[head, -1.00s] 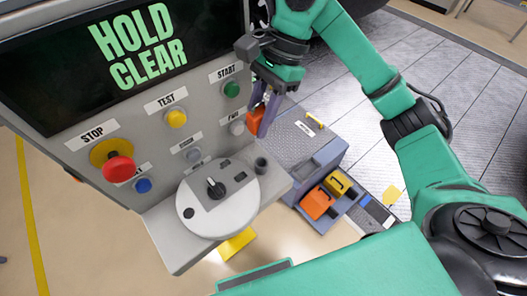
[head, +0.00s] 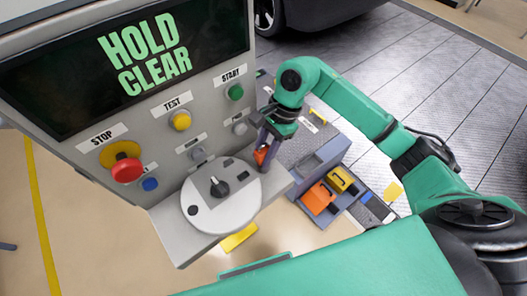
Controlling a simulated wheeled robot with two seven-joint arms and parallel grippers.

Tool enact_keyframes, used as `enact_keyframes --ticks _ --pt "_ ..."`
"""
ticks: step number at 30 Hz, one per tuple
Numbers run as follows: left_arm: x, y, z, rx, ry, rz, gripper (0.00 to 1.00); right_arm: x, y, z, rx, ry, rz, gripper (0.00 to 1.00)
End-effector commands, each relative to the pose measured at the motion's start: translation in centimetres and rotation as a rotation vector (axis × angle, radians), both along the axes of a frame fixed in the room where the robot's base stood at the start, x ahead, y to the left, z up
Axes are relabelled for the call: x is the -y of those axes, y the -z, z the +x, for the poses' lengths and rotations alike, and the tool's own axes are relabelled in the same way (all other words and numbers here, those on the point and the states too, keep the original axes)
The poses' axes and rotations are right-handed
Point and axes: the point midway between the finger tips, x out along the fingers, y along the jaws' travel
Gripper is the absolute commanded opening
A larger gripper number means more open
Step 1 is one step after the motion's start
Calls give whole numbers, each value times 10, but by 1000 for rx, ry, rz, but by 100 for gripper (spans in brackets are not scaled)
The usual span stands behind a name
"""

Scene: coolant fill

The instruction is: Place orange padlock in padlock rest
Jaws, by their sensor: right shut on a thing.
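A small orange padlock (head: 262,155) is between the fingers of my right gripper (head: 265,149), which is shut on it. The gripper points down over the right end of the console's light grey ledge (head: 275,182). I cannot tell whether the padlock touches the ledge or hangs just above it. The padlock rest is not clearly seen; the padlock and fingers cover the spot where a small dark round piece stood. My left gripper is not in view.
The console panel carries a red stop button (head: 127,169), a green start button (head: 235,92) and a black knob (head: 218,187) on a round plate. Right of the ledge, a tray (head: 330,222) holds an orange item (head: 318,198) and a yellow item (head: 342,180).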

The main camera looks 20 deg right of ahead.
Motion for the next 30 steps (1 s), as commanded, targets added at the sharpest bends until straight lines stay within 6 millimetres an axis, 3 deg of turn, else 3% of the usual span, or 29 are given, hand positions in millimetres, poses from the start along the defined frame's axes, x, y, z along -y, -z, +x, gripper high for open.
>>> enact_keyframes --ticks 13,14,15,16,25,30 --pt "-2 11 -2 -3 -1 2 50 0 7 0 0 0 1 0" --pt "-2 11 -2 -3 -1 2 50 0 7 0 -1 1 0 44" --pt "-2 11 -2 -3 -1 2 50 0 7 0 -1 1 0 59" --pt "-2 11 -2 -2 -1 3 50 0 7 0 -1 1 0 62" --pt "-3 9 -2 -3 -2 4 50 0 6 0 -1 0 1 62" --pt "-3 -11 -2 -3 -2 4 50 0 -11 0 -1 0 2 62"
